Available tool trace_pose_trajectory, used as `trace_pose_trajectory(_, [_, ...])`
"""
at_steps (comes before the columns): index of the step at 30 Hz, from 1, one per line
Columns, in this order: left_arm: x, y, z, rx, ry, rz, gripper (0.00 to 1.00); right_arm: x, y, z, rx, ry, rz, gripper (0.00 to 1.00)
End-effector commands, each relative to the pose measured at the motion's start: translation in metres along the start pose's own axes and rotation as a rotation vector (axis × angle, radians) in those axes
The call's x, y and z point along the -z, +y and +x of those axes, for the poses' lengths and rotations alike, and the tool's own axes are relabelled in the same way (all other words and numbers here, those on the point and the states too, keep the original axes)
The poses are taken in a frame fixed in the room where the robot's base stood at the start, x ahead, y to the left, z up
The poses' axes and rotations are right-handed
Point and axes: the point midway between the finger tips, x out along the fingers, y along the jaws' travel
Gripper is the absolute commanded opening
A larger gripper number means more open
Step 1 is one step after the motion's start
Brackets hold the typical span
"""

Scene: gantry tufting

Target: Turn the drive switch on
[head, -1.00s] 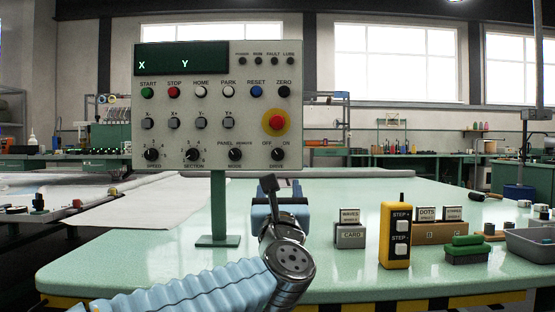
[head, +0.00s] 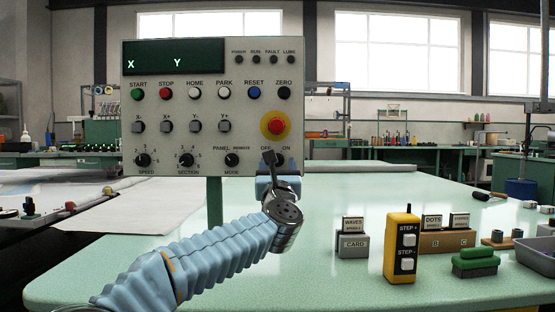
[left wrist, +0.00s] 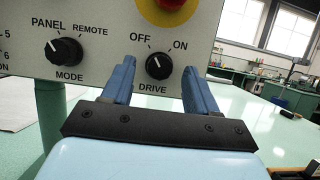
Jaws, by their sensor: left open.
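The grey control panel (head: 205,110) stands on a green post. Its DRIVE switch is a black rotary knob (left wrist: 158,66) at the lower right, below the red emergency button (head: 276,125). The knob's white mark appears to point up-left toward OFF. My left gripper (head: 273,160) is in front of that corner and hides the knob in the head view. In the left wrist view its blue fingers (left wrist: 158,80) are open, one on each side of the knob. I cannot tell whether they touch it. My right gripper is not in view.
The MODE knob (left wrist: 66,52) is left of the DRIVE knob. On the green table (head: 330,280) stand a yellow step pendant (head: 402,250), a grey card holder (head: 352,245), a brown card box (head: 445,241) and a green brush (head: 475,262). White cloth lies at left.

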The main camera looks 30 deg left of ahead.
Motion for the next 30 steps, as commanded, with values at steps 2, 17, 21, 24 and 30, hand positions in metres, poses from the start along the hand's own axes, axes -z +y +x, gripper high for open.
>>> trace_pose_trajectory(2, [0.0, -0.0001, 0.0058, 0.0, 0.001, 0.001, 0.59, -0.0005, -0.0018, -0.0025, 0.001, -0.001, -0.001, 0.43])
trace_pose_trajectory(17, [0.0007, 0.0001, 0.0075, 0.0, 0.0, 0.001, 0.3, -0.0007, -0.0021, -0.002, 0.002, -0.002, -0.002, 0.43])
trace_pose_trajectory(21, [0.0007, 0.0, 0.0075, 0.0, 0.0, 0.001, 0.08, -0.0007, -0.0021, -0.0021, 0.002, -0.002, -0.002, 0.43])
trace_pose_trajectory(24, [0.0007, 0.0, 0.0074, 0.0, 0.0, 0.001, 0.04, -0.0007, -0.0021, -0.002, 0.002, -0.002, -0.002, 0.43])
trace_pose_trajectory(30, [0.0013, 0.0, 0.007, 0.012, 0.0, 0.027, 0.04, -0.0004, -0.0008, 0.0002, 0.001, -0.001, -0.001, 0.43])
